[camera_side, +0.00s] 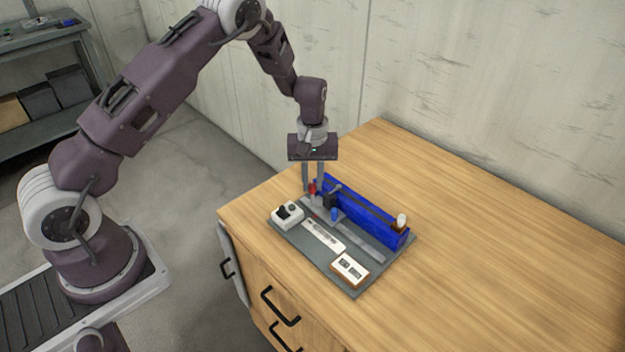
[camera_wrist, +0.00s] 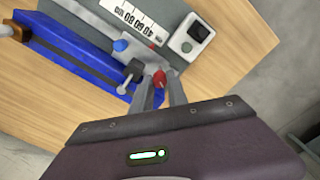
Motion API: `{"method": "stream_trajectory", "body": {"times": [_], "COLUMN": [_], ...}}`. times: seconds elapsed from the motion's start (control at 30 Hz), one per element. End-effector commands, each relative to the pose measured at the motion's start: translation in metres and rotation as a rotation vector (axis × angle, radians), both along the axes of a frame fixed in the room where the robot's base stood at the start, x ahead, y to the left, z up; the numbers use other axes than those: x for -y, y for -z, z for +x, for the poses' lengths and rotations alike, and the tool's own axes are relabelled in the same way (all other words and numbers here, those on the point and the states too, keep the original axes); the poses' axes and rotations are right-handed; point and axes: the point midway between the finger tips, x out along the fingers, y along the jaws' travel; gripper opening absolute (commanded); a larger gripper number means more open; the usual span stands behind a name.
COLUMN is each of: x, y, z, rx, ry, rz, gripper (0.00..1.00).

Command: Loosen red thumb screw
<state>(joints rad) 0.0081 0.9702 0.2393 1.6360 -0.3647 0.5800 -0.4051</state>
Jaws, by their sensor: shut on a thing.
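The red thumb screw (camera_side: 312,188) is at the left end of a blue rail fixture (camera_side: 370,218) on a grey base plate (camera_side: 352,285). My gripper (camera_side: 312,189) points down over it, with its two fingers around the red screw. In the wrist view the red screw (camera_wrist: 159,79) sits between the fingertips of my gripper (camera_wrist: 160,82), and the fingers are closed on it. The fingers partly hide the screw's lower part.
A white box with a black switch (camera_side: 288,215) is at the plate's left corner. A white scale strip (camera_side: 323,237) and a small display box (camera_side: 350,269) lie along the front. A white-topped knob (camera_side: 402,220) stands at the right end. The wooden table is clear to the right.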

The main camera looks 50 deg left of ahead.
Motion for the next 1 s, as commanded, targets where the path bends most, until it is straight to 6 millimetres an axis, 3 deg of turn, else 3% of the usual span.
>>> {"method": "stream_trajectory", "body": {"times": [0.5,1.0], "x": [-0.0003,0.0000], "y": [-0.0009,-0.0009], "z": [0.0007,0.0009], "rx": [0.003,0.003], "ry": [-0.376,-0.482], "rz": [0.000,-0.001], "gripper": [0.00,0.00]}}
